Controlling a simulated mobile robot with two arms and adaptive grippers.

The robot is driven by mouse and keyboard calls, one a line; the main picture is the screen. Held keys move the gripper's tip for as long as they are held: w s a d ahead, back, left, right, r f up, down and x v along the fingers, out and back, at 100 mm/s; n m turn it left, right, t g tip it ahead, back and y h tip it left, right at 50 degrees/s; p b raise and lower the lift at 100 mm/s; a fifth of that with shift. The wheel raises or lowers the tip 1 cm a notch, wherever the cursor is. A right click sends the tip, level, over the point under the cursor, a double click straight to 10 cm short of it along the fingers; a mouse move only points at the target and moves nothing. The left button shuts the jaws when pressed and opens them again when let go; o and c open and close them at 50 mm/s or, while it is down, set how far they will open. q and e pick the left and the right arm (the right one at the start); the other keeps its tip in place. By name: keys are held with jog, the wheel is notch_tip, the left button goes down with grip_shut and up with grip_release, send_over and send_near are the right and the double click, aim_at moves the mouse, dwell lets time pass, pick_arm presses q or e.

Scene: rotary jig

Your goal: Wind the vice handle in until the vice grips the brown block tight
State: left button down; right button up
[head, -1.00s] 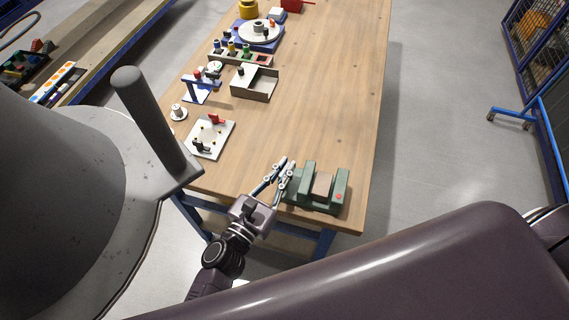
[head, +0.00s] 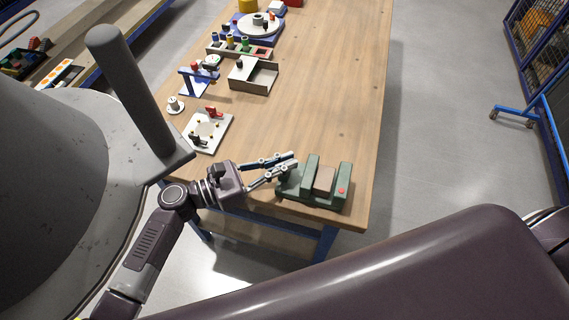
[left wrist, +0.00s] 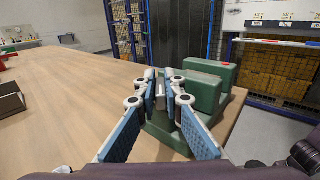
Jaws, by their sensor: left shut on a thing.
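The green vice (head: 344,184) stands at the near right corner of the wooden table, with a red dot on its right end; it also shows in the left wrist view (left wrist: 203,92). The brown block (head: 324,180) sits between its two jaws; I cannot tell whether any gap is left beside it. In the left wrist view the block is hidden. My left gripper (head: 291,165) is at the vice's left end, reaching in from the left. Its fingers are shut on the grey vice handle (left wrist: 161,96), mostly hidden by them in the head view. My right gripper is out of view.
The table's right side (head: 350,80) is bare. The near table edge is close to the vice.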

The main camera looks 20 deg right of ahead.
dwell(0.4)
pick_arm(q)
jog(key=c, duration=2)
grip_release()
jog(key=shift+c, duration=0.2)
jog(key=s+a, duration=0.1)
jog(key=a, duration=1.1)
jog(key=shift+s, duration=0.15)
